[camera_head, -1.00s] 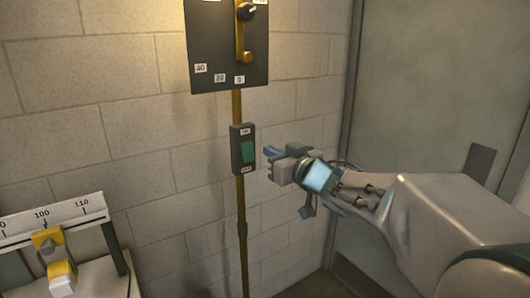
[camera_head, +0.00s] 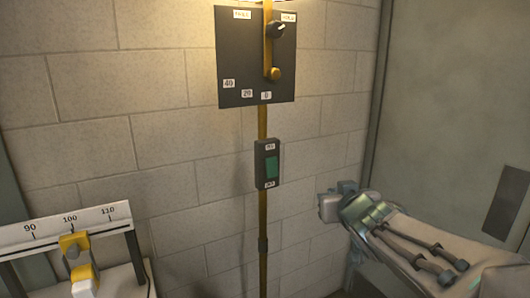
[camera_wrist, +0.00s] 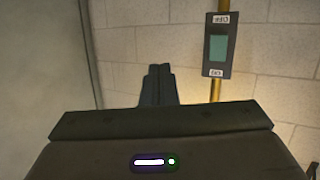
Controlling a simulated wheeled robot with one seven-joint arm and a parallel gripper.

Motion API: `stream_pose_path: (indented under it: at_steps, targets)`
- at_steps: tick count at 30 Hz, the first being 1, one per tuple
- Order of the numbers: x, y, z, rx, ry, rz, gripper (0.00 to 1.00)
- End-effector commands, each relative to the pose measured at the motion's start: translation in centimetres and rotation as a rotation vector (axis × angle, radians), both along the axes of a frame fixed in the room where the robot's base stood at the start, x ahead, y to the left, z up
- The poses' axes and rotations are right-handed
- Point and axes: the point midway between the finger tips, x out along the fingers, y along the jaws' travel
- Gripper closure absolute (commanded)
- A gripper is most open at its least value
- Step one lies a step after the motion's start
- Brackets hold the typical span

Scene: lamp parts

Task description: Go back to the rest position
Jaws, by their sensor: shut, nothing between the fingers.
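My gripper (camera_wrist: 158,84) shows in the wrist view with its fingers together and nothing between them. In the head view my arm's end (camera_head: 330,205) is at the right, low and apart from the switch box. The dark switch box (camera_head: 267,164) with a green rocker is fixed on a brass pole (camera_head: 262,215). The switch box also shows in the wrist view (camera_wrist: 217,67), to the right of the fingers and not touched. The fingertips are hard to make out in the head view.
A dark panel (camera_head: 238,60) with a knob and number labels is on the pole above the switch box. A scale stand with a yellow slider (camera_head: 75,245) is at lower left. A block wall is behind; a grey door (camera_head: 450,100) is at right.

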Motion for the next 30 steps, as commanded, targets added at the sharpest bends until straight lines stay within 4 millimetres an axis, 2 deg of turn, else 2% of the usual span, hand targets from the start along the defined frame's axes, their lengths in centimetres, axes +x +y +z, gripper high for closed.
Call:
stream_pose_path:
  at_steps: [3,8,12,15,18,23,30]
  targets:
    - [-3.0,-1.6,-2.8,-0.022,0.146,-0.109,1.00]
    - [-8.2,-2.5,-7.3,-0.030,0.391,-0.192,1.00]
    - [-13.5,-1.8,-11.0,-0.016,0.623,-0.194,1.00]
    - [-17.0,-0.8,-13.0,-0.001,0.767,-0.161,1.00]
    - [-19.7,0.3,-14.2,0.014,0.872,-0.122,1.00]
    - [-21.9,1.2,-15.1,0.028,0.955,-0.082,1.00]
    - [-22.1,1.3,-15.1,0.028,0.966,-0.077,1.00]
